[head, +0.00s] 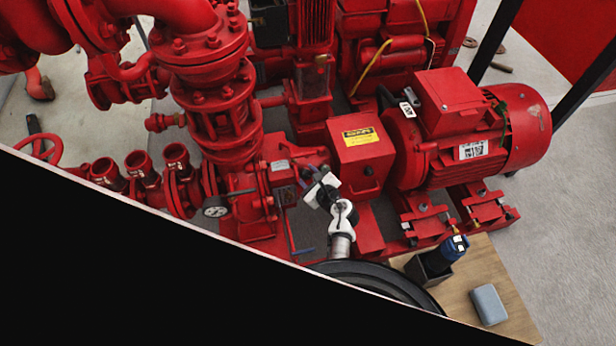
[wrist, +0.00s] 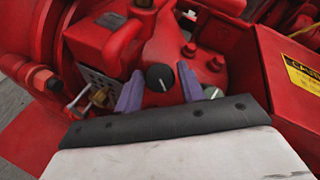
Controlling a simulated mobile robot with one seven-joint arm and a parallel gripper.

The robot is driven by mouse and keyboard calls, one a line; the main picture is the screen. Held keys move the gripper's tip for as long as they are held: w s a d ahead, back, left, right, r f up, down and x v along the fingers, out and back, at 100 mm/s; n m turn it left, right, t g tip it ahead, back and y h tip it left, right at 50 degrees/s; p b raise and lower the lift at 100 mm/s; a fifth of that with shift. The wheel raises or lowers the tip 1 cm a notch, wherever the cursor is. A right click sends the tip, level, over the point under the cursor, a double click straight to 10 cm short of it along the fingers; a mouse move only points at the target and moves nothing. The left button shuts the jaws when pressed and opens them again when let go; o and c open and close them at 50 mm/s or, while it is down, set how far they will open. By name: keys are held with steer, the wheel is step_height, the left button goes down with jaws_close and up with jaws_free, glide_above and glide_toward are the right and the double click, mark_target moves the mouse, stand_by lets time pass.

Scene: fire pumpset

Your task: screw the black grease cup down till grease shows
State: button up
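The black grease cup (wrist: 160,77) is a small round black cap with a light mark on its top, set on the red pump housing in the wrist view. My gripper (wrist: 159,80) is open, with one purple finger to each side of the cup and gaps on both sides. I cannot tell whether the fingertips are down at the cup's height. In the head view my gripper (head: 308,174) is over the red housing between the pump and the yellow-labelled box; the cup cannot be made out there. No grease is visible.
A grey-green round knob (wrist: 212,92) sits close to the right finger. Brass fittings (wrist: 98,97) are at the left. The red box with a yellow label (head: 358,137) stands right of my gripper. A wooden board (head: 470,283) holds a grey block (head: 489,305) and a dark holder.

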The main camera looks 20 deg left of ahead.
steer(key=c, duration=0.7)
steer(key=shift+m, duration=0.3)
steer(key=m+t+h+p, duration=0.1)
steer(key=m+t+p, duration=0.1)
steer(key=m, duration=0.1)
steer(key=shift+m, duration=0.3)
steer(key=shift+s+m+t+h+p, duration=0.1)
steer(key=shift+m+t+h+p, duration=0.45)
steer(key=shift+m, duration=0.55)
steer(key=shift+m, duration=0.3)
steer(key=o, duration=0.7)
